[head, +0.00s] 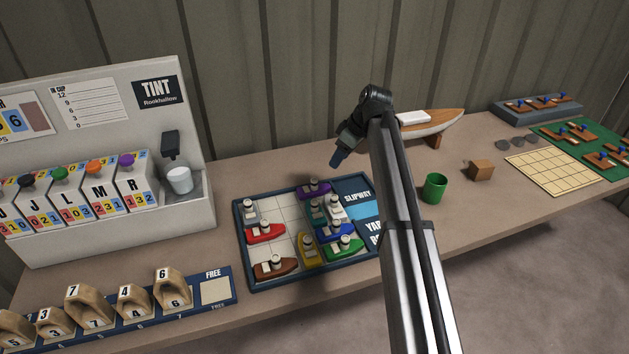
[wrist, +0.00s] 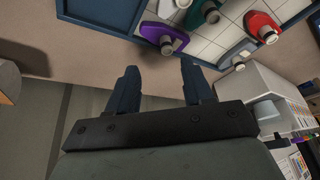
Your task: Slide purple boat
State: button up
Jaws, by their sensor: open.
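The purple boat (head: 314,188) sits at the far edge of the boat board (head: 240,226), near the board's middle. It also shows in the wrist view (wrist: 165,36), ahead of my fingers and apart from them. My gripper (head: 337,158) is above and beyond the board's far edge, up and to the right of the purple boat. In the wrist view my gripper (wrist: 160,88) has its two fingers apart with nothing between them. Red (head: 265,231), brown (head: 275,266), yellow (head: 308,250) and green (head: 343,247) boats stand on the same board. My arm hides part of the board's right side.
White-cabined boats stand close beside the purple boat. The tint machine (head: 95,110) stands left, with a numbered block rack (head: 216,291) in front of it. A model hull (head: 438,123), green cup (head: 434,188) and wooden block (head: 481,170) are to the right. Some board squares are bare.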

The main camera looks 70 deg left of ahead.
aim_at(314, 180)
jog(key=shift+n, duration=0.6)
jog(key=s+x, duration=0.1)
jog(key=x, duration=0.3)
jog(key=a+x, duration=0.1)
jog(key=x, duration=0.4)
jog(key=s+r+x, duration=0.1)
jog(key=x, duration=0.4)
jog(key=shift+s+a, duration=0.3)
jog(key=shift+r, duration=0.1)
grip_shut()
